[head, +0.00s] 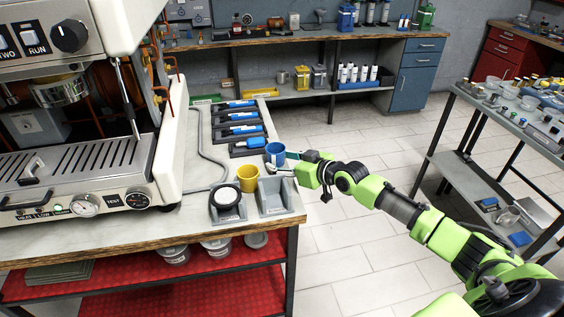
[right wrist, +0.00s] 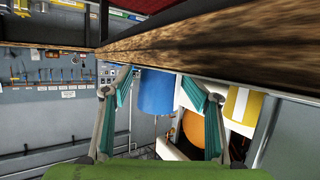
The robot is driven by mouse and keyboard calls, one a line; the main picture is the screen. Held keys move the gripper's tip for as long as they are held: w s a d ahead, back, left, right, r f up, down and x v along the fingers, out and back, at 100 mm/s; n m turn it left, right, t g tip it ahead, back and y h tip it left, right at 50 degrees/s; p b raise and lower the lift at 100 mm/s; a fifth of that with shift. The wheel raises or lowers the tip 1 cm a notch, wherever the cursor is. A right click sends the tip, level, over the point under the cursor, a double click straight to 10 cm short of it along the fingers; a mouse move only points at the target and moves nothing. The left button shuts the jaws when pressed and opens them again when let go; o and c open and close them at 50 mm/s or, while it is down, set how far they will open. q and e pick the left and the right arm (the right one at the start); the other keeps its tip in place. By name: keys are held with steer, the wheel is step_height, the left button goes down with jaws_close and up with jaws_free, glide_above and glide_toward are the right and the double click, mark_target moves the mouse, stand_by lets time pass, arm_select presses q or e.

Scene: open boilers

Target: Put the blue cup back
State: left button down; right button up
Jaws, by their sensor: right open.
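The blue cup (head: 275,153) stands near the right edge of the bench, behind the yellow cup (head: 248,177). My right gripper (head: 286,166) reaches in from the right at the bench edge, right beside the blue cup. In the right wrist view the picture is turned over. There the blue cup (right wrist: 157,92) shows between the two open teal fingers, with no clear contact; how deep it sits between them I cannot tell. The yellow cup (right wrist: 237,105) shows to the right, outside the fingers. My left gripper is not in view.
A grey holder (head: 275,199) and a stand with a black ring (head: 227,204) are in front of the cups. Black trays with blue-handled tools (head: 240,130) lie behind. The boiler machine (head: 90,170) fills the left. The bench edge (right wrist: 190,52) runs close to my right gripper.

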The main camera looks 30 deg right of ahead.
steer(key=shift+s+a+f, duration=0.1)
steer(key=shift+s+f, duration=0.15)
steer(key=shift+f, duration=0.5)
steer(key=shift+r+p, duration=0.7)
steer(key=shift+p, duration=0.1)
steer(key=b+v, duration=0.1)
steer(key=v, duration=1)
steer(key=shift+s+d+r, duration=0.2)
steer(key=shift+r, duration=0.35)
